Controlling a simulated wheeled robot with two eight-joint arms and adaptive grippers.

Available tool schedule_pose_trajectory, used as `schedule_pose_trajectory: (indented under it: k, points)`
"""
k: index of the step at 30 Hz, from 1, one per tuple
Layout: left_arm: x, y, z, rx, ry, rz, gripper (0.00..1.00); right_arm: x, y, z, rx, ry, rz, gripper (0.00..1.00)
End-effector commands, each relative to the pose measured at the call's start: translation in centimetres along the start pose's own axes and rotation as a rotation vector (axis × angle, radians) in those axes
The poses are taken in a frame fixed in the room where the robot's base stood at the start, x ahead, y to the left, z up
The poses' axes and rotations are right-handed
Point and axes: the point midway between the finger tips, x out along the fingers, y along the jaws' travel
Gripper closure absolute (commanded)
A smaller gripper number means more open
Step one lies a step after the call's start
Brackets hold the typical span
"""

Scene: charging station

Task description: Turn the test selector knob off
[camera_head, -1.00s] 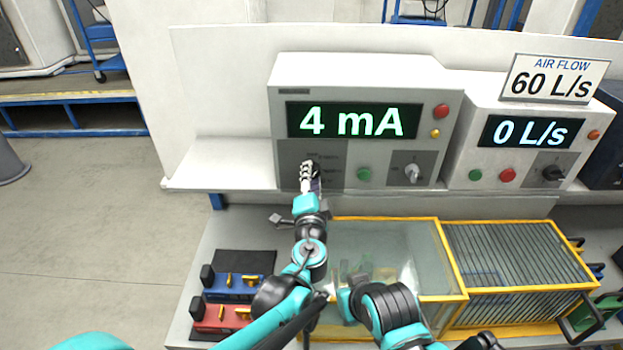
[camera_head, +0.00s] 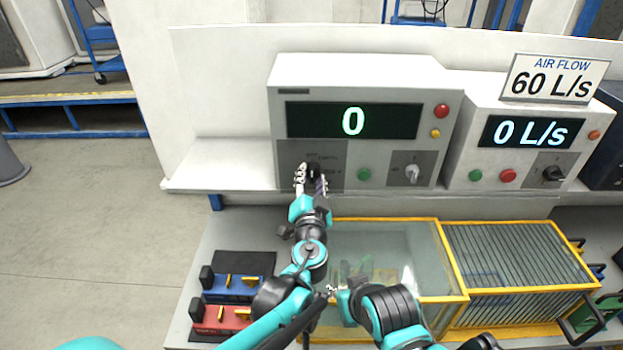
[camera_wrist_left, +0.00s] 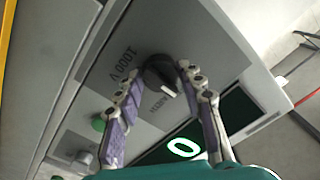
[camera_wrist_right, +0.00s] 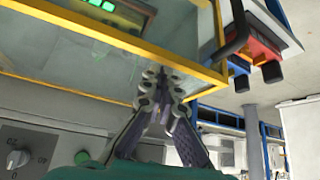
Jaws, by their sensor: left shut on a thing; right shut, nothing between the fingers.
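The test selector knob (camera_wrist_left: 160,72) is a black dial with a pale pointer on the grey panel of the left instrument (camera_head: 360,80). A "1000 V" label is beside it in the left wrist view. The instrument's display (camera_head: 353,121) reads "0". My left gripper (camera_head: 311,176) is at the panel with its fingers on either side of the knob, shut on it; it also shows in the left wrist view (camera_wrist_left: 160,78). The fingers partly hide the knob and its labels in the head view. My right gripper (camera_wrist_right: 162,82) is shut and empty, low by the yellow-framed clear box (camera_head: 390,245).
A green button (camera_head: 364,174) and a second knob (camera_head: 412,172) are right of the selector. The air flow unit (camera_head: 540,125), reading "0 L/s", stands further right. Blue (camera_head: 230,287) and red (camera_head: 220,318) devices lie at lower left. The shelf left of the instrument is clear.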

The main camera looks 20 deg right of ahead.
Motion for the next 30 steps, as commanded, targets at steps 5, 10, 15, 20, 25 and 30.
schedule_pose_trajectory:
  k: [5, 10, 15, 20, 25, 30]
  points:
    - [-0.1, 0.1, 0.1, -0.006, -0.001, 0.001, 0.91, 0.0, 0.0, 0.0, 0.0, 0.0, 0.0, 1.0]
    - [-0.1, 0.1, 0.1, -0.006, -0.001, 0.001, 0.91, 0.0, 0.0, 0.0, 0.0, 0.0, 0.0, 1.0]
    - [0.0, 0.1, 0.1, -0.004, 0.0, 0.001, 0.41, 0.0, 0.0, 0.0, 0.0, 0.0, 0.0, 1.0]
    - [0.0, 0.0, 0.0, -0.003, 0.0, 0.001, 0.41, 0.0, 0.0, 0.0, 0.0, 0.0, 0.0, 1.0]
    - [-0.9, 0.0, 0.0, -0.003, 0.0, 0.001, 0.41, 0.0, 0.0, 0.0, 0.0, 0.0, 0.0, 1.0]
    - [-4.1, 0.1, 0.0, -0.003, 0.001, 0.003, 0.41, 0.0, 0.0, 0.0, 0.0, 0.0, 0.0, 1.0]
